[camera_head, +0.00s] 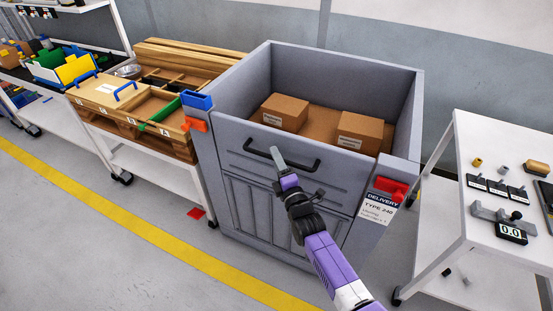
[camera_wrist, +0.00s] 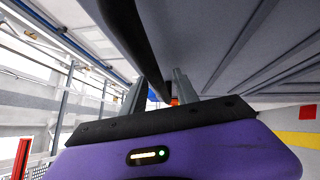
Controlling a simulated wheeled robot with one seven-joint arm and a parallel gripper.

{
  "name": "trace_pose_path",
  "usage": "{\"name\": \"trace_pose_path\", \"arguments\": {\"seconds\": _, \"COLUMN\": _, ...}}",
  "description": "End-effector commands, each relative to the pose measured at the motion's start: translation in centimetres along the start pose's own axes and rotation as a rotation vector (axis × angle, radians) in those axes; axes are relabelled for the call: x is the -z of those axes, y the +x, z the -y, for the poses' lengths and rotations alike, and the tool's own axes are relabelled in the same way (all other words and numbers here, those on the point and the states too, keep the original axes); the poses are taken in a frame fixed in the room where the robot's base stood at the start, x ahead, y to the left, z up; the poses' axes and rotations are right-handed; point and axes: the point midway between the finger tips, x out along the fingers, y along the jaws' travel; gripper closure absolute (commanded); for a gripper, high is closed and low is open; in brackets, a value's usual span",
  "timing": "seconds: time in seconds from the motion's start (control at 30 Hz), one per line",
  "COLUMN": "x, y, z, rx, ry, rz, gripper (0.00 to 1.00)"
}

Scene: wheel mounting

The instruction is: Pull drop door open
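The grey delivery bin (camera_head: 262,75) stands in the middle of the head view. Its front drop door (camera_head: 235,160) looks upright and closed, with a black bar handle (camera_head: 300,162) across its upper part. My gripper (camera_head: 277,156) is at the left-middle part of the handle. In the wrist view, its two grey fingers (camera_wrist: 158,92) are apart, and the dark handle bar (camera_wrist: 140,45) runs between them. I cannot tell whether either finger touches the bar. An orange latch (camera_head: 196,124) is at the door's left side and a red latch (camera_head: 391,187) at its right.
Two cardboard boxes (camera_head: 361,132) sit inside the bin. A white cart with tools (camera_head: 475,205) stands close on the right. A table with wooden trays (camera_head: 150,95) stands on the left.

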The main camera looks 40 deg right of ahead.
Motion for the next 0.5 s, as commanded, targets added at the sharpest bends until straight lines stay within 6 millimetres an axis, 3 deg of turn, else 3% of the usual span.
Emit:
{"name": "trace_pose_path", "arguments": {"seconds": 0.13, "x": 0.0, "y": -0.02, "z": 0.01, "rx": 0.0, "ry": 0.0, "rz": 0.0, "gripper": 0.66}}
{"name": "trace_pose_path", "arguments": {"seconds": 0.3, "x": -0.01, "y": -0.03, "z": 0.0, "rx": 0.0, "ry": 0.0, "rz": 0.0, "gripper": 0.99}}
{"name": "trace_pose_path", "arguments": {"seconds": 0.5, "x": -0.01, "y": -0.05, "z": 0.01, "rx": 0.0, "ry": 0.0, "rz": 0.0, "gripper": 1.0}}
